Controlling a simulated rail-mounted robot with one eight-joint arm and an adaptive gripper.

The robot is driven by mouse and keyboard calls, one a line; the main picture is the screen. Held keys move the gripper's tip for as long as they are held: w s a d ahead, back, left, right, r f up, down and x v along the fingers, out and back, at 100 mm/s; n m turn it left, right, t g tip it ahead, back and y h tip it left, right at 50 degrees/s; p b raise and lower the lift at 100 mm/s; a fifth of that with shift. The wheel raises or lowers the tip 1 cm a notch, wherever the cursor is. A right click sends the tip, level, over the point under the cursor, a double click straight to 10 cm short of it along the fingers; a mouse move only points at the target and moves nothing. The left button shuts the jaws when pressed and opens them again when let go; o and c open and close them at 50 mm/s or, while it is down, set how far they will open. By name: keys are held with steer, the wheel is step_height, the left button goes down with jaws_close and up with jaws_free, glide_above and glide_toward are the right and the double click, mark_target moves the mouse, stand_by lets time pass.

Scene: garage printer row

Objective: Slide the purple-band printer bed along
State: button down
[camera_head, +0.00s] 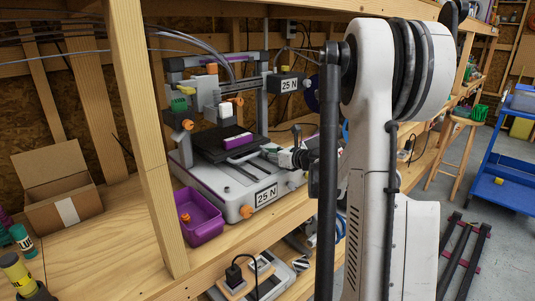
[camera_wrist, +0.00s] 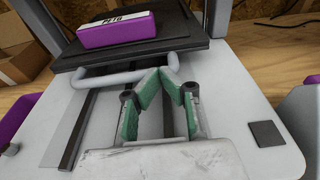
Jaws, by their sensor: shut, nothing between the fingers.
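The printer bed is a dark plate (camera_head: 212,147) on the white printer, with a purple block (camera_head: 239,141) on it. In the wrist view the bed (camera_wrist: 190,45) is at the top, and the purple block (camera_wrist: 116,29) carries a white label. A grey bar handle (camera_wrist: 108,80) sticks out from the bed's near edge. My gripper (camera_wrist: 161,76) is shut and empty, its green-padded fingers meeting at the tips by the handle's right part. I cannot tell whether they touch it. In the head view my gripper (camera_head: 283,157) is at the printer's right side, partly hidden by my arm.
A purple bin (camera_head: 203,222) stands at the printer's front left, and a wooden post (camera_head: 145,140) rises before the bench. A cardboard box (camera_head: 62,200) is at left. Printer rails (camera_wrist: 95,130) run under the bed. A blue cart (camera_head: 500,155) stands right.

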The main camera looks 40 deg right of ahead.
steer(key=p+v, duration=0.1)
steer(key=v, duration=1.3)
